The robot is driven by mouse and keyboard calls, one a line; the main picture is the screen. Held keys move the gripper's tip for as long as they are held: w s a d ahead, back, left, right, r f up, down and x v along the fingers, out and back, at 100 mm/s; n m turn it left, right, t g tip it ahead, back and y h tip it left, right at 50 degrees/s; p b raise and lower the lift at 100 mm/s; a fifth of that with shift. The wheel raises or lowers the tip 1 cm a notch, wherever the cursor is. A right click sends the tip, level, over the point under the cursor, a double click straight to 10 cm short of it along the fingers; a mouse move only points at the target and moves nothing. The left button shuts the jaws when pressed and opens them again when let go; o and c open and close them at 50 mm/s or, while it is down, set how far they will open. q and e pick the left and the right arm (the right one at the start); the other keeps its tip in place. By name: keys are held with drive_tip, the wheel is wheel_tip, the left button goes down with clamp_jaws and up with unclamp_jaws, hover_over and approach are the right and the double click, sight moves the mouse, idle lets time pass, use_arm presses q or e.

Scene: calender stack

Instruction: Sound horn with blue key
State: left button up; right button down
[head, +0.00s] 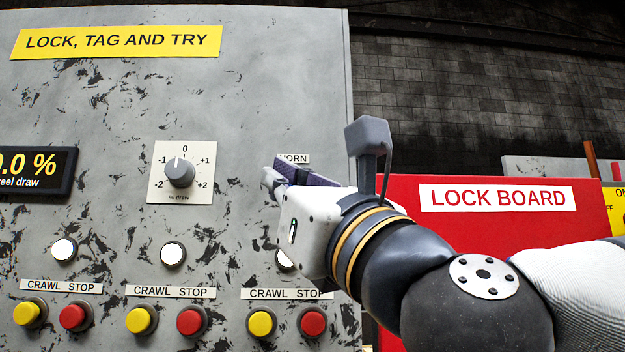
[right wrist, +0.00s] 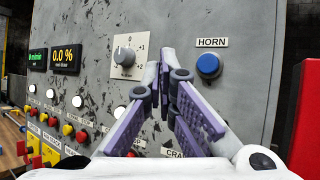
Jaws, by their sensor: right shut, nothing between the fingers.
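The blue horn key (right wrist: 208,66) is a round blue button on the grey panel (right wrist: 240,95), under a white HORN label (right wrist: 212,42) in the right wrist view. In the head view the HORN label (head: 294,158) shows partly, and my right gripper hides the button. My right gripper (head: 268,176) is shut and empty in front of the panel. In the right wrist view its purple-padded fingers (right wrist: 165,70) come together left of the blue key, apart from it in the picture. I cannot tell whether the tips touch the panel. My left gripper is not in view.
A draw knob (head: 180,173) sits left of the gripper. White buttons (head: 172,254) and rows of yellow (head: 140,320) and red (head: 191,321) CRAWL and STOP buttons lie below. A red lock board (head: 480,250) stands to the right, partly behind my arm.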

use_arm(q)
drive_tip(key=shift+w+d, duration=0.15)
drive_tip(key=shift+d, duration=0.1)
use_arm(e)
drive_tip(key=shift+m+t, duration=0.6)
drive_tip(key=shift+m, duration=0.1)
drive_tip(key=r, duration=0.1)
drive_tip(key=s+d+r, duration=0.2)
drive_tip(key=r, duration=0.1)
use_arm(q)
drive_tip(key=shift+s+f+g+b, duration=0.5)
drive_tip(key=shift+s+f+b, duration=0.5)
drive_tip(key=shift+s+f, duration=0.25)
use_arm(e)
drive_tip(key=w, duration=0.9)
drive_tip(key=shift+s, duration=0.1)
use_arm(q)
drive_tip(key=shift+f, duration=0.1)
use_arm(e)
drive_tip(key=shift+f, duration=0.1)
drive_tip(key=shift+w, duration=0.45)
